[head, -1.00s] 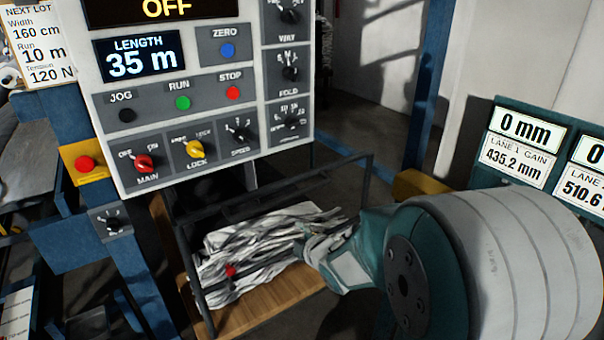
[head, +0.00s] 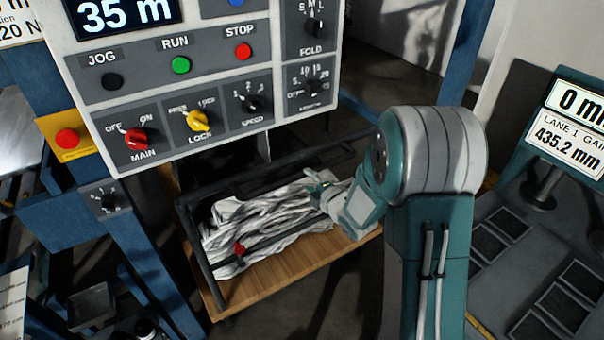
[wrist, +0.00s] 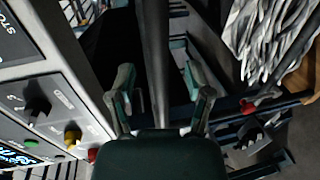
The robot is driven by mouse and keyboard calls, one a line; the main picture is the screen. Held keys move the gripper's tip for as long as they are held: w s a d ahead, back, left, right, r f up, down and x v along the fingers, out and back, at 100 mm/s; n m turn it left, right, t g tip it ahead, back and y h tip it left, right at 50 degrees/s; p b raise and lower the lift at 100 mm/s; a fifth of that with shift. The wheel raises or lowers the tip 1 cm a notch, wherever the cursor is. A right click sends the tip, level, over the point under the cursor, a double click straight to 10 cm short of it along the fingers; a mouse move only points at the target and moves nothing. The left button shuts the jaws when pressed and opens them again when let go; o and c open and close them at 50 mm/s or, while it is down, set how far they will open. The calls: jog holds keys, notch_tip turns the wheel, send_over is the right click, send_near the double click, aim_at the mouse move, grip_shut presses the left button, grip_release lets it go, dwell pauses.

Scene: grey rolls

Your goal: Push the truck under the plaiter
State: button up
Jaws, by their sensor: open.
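The truck is a low cart with a wooden deck (head: 290,275) and a dark tubular rail frame (head: 205,262). Crumpled grey-white cloth (head: 255,225) lies on it, and the cloth also shows in the wrist view (wrist: 262,35). My gripper (head: 318,183) is over the truck's right part, at its upper rail. In the wrist view my gripper (wrist: 158,85) is open, with a dark bar (wrist: 156,45) running between its fingers. I cannot tell whether they touch it. A red knob (head: 239,250) sits on the frame's near side. I cannot make out the plaiter for certain.
A blue post (head: 140,265) with a red button (head: 67,139) stands at the left. A dark console (head: 530,240) with displays is at the right. Floor shows in front.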

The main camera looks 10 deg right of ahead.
aim_at(305, 176)
jog(key=shift+d+x, duration=0.1)
jog(key=shift+x, duration=1.05)
jog(key=shift+d+x, duration=0.15)
jog(key=shift+x, duration=1)
jog(key=shift+a, duration=0.1)
grip_shut()
